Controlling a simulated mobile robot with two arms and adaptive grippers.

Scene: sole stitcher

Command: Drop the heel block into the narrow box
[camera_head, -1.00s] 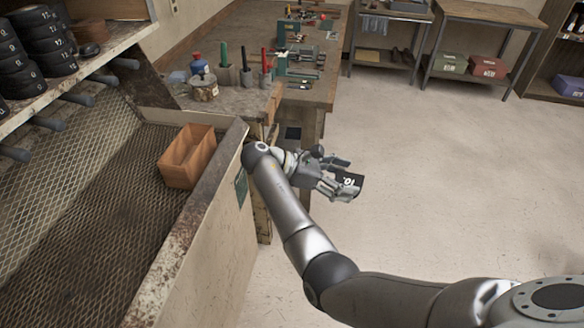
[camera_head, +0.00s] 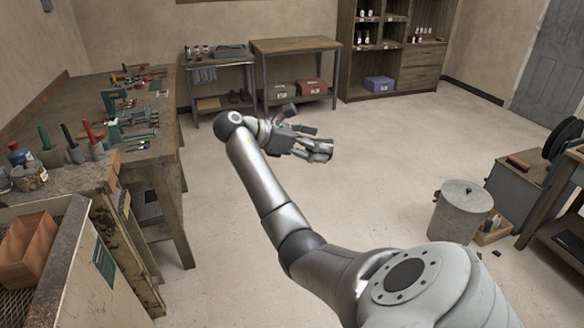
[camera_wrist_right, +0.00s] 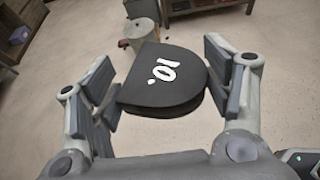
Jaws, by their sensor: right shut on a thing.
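The heel block (camera_wrist_right: 165,82) is black, with a rounded edge and a white "10." on it. In the right wrist view it sits between the two fingers of my right gripper (camera_wrist_right: 162,92), which is shut on it. In the head view my right gripper (camera_head: 318,142) is held out over open floor, and the block cannot be made out clearly there. An open brown box (camera_head: 28,245) stands at the lower left. A small low wooden box (camera_head: 492,232) is on the floor at right. I cannot tell which is the narrow box. My left gripper is out of view.
A grey bin (camera_head: 462,212) stands beside the small floor box, near a cabinet. A workbench (camera_head: 150,155) with tools runs along the left. Tables and a shelf stand at the back. The floor in the middle is clear.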

